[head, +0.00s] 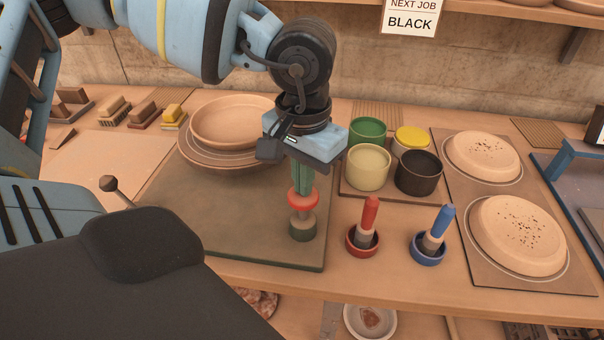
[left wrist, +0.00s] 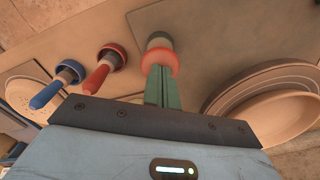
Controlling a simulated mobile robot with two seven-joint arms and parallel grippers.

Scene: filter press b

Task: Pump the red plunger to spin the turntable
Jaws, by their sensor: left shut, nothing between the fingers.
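The red plunger (head: 303,201) has a round red cap on a pale stem. It stands upright on a dark green base at the front right of the green board (head: 250,235). My left gripper (head: 303,190) is shut and empty, pointing down with its green fingertips right over the cap. The fingertips look to be at the cap's top; I cannot tell whether they press on it. In the left wrist view the red cap (left wrist: 160,61) sits just past the fingertips (left wrist: 158,78). The turntable (head: 208,158) is behind left, with a clay bowl (head: 235,124) on it. My right gripper is not in view.
Several glaze cups, including a cream one (head: 368,168), stand behind right. A red holder (head: 362,241) and a blue holder (head: 428,250), each with a tool, stand right of the plunger. Speckled clay dishes (head: 520,236) lie on a board at right.

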